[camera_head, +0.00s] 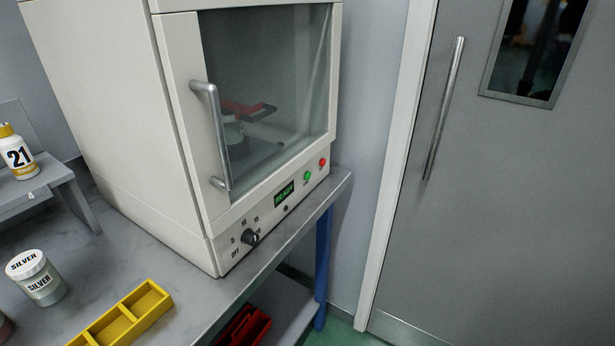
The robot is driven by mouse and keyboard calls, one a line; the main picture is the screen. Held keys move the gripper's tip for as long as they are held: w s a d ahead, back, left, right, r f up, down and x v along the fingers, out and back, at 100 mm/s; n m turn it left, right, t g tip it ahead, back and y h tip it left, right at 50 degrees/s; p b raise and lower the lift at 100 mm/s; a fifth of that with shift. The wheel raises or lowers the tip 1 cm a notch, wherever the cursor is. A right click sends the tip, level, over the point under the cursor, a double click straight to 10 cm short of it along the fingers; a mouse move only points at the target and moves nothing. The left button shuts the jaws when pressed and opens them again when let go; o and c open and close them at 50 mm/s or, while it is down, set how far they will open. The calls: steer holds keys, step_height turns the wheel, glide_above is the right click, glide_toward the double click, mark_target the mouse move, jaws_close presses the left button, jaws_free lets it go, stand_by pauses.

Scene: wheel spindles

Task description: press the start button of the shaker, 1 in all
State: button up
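The shaker (120,110) is a large cream cabinet on a grey metal bench. Its glass door (270,60) is shut, with a grey bar handle (211,130) on its left side. Behind the glass a red clamp sits over what looks like a pale can. On the lower front panel are a dark dial (250,238), a small display (284,194) reading READY in green, a green button (307,176) and a red button (322,162). Small labels above the buttons are too small to read. My gripper is not in view.
A silver-labelled jar (36,278) and a yellow divided tray (125,315) stand on the bench (200,315) at the front left. A bottle marked 21 (18,158) stands on a small raised shelf. Red bins (243,328) sit below. A grey door (500,200) is at the right.

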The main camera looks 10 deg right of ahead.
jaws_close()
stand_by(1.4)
